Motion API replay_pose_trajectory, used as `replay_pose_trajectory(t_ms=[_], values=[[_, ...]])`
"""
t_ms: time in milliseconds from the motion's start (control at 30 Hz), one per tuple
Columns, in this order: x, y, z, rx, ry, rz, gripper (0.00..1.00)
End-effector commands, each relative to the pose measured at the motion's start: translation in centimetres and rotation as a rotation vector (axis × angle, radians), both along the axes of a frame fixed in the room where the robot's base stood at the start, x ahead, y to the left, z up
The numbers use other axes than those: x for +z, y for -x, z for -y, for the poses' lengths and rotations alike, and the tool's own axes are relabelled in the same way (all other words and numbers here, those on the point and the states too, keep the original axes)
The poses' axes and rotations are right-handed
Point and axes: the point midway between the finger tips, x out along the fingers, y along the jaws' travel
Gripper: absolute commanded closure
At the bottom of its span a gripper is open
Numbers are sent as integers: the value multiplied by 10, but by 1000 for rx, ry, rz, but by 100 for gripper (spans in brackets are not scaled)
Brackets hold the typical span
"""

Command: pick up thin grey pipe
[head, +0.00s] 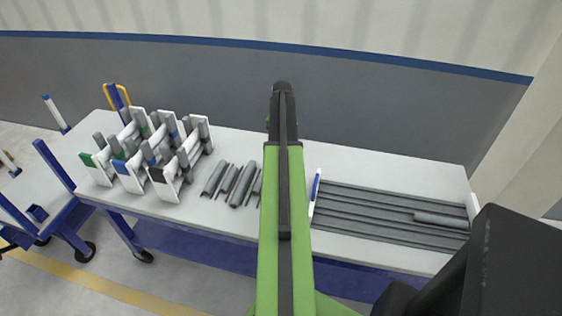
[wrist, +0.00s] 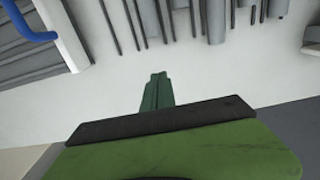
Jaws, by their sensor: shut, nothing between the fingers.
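Thin grey pipes (wrist: 131,25) lie side by side on the white table in the wrist view, beyond my gripper (wrist: 157,78). Several are dark and slender, and thicker grey pipes (wrist: 214,20) lie among them towards the right. I cannot tell which thin pipe the task means. My gripper's green fingers are shut with nothing between them, apart from the pipes. In the head view, thin pipes (head: 235,186) and thicker ones (head: 214,180) lie left of my green arm, which hides part of the group. My fingertips cannot be made out there.
A grooved grey rack (head: 350,214) with white ends lies on the right of the table (head: 400,174), with one thicker pipe (head: 440,220) on it. White holders (head: 128,174) with grey pipes stand at the left. A blue-framed cart (head: 55,165) is further left. A wall rises behind.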

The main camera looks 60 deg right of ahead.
Motion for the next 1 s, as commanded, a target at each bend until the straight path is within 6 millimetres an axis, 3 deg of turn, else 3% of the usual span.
replay_pose_trajectory(t_ms=[267,600,667,800,1000], values=[[-41,-1,-1,2,0,0,100],[-112,-2,-1,4,0,0,100],[-99,4,-18,4,0,0,100],[-98,10,-37,4,-1,0,100],[-98,10,-40,4,0,0,100]])
